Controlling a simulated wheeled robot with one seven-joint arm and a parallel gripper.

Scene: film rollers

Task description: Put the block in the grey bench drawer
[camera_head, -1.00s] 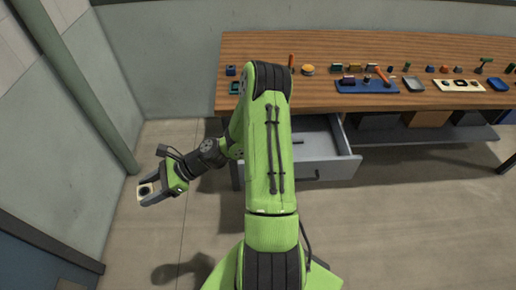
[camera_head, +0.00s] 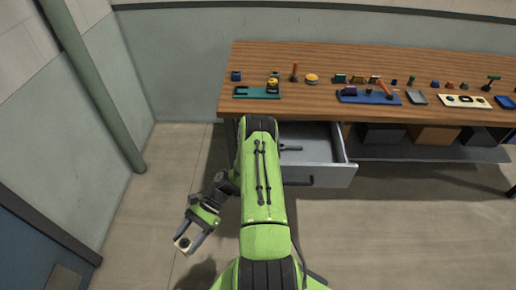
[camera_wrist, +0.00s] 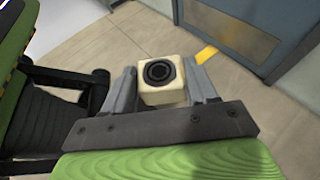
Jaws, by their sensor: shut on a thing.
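My gripper (camera_head: 184,243) is shut on a cream block (camera_wrist: 160,80) with a black ring on its face. In the wrist view the block sits between both fingers, clear of other things. In the head view the block (camera_head: 183,243) shows small at the lower left, held over open floor, left of and nearer than the bench. The grey bench drawer (camera_head: 330,177) is pulled open under the bench's left part. A dark tool-like item lies inside it. My arm covers the drawer's left side.
The wooden bench (camera_head: 330,107) carries a green tray (camera_head: 243,92), a blue tray (camera_head: 352,98), a pale board (camera_head: 450,101) and several small items. A green pipe (camera_head: 100,95) stands by the left wall. A blue door (camera_wrist: 240,30) shows in the wrist view. The floor before the drawer is clear.

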